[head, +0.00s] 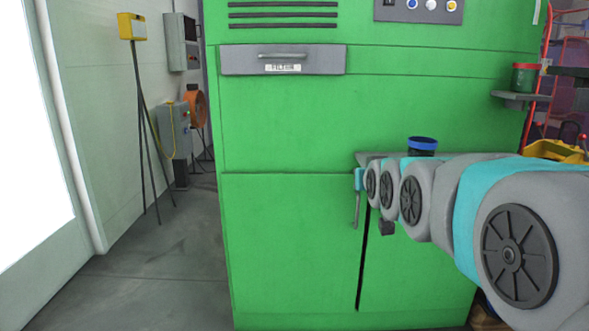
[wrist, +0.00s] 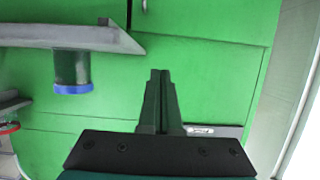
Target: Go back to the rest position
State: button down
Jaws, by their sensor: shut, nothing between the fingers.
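My gripper (wrist: 160,76) shows in the wrist view with its two dark fingers together and nothing between them. It is in front of the green cabinet (wrist: 215,85) and apart from the blue-rimmed can (wrist: 72,70). In the head view my arm reaches in from the right toward the front of the green cabinet (head: 290,130). My gripper's fingers cannot be made out there.
The blue-rimmed can (head: 422,146) stands on a grey shelf (head: 365,158) close to my arm. A drawer (head: 283,60) is above. A red-green can (head: 525,77) stands at right. A yellow box on a tripod (head: 132,27) stands at left. The floor (head: 150,270) at left is clear.

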jog(key=s+f+g+p, duration=0.1)
jog(key=s+f+g, duration=0.5)
jog(key=s+f, duration=0.65)
jog(key=s+f+g, duration=0.5)
jog(key=s+f, duration=0.4)
jog(key=s, duration=0.6)
jog(key=s+f+g, duration=0.3)
jog(key=s+g, duration=0.2)
jog(key=s, duration=0.9)
jog(key=shift+s+f, duration=0.15)
jog(key=shift+s, duration=0.25)
